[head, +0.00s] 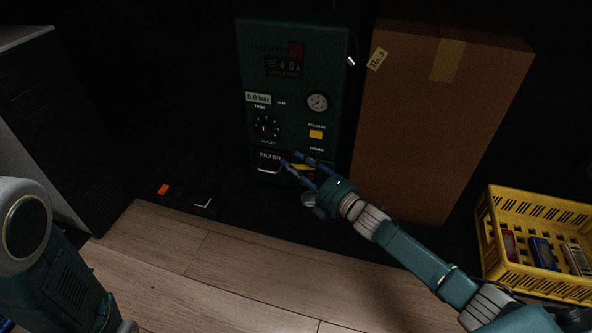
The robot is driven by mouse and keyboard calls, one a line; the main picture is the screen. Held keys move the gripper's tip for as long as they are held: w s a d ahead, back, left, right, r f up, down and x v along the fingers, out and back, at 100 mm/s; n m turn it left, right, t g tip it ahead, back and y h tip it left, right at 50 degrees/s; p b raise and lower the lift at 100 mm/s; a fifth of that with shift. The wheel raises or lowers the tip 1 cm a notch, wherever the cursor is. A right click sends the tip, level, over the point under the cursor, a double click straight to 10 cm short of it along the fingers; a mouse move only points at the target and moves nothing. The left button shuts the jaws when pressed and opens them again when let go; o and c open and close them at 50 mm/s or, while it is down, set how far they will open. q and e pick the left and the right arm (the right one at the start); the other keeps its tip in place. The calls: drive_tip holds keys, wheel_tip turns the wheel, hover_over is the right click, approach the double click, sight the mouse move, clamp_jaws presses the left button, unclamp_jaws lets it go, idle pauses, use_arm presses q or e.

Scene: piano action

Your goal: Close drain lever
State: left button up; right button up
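A dark green machine (293,60) stands upright at the back centre. A yellow lever-like part (303,167) shows below its DRAIN label (316,149). My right gripper (290,160) reaches in from the lower right, with its two blue fingers apart. The yellow part shows between the fingers, and part of it is hidden behind them. I cannot tell whether the fingers touch it. My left arm shows at the lower left, but its gripper is out of view.
The machine has a pressure gauge (317,102), a dial (266,127), a yellow RELEASE button (316,134) and a FILTER drawer (269,162). A cardboard box (425,120) stands close on the right. A yellow crate (535,279) holds small boxes. The wooden floor (230,270) in front is clear.

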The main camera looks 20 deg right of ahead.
drive_tip(key=shift+c, duration=0.3)
clamp_jaws()
drive_tip(key=shift+a+r, duration=0.1)
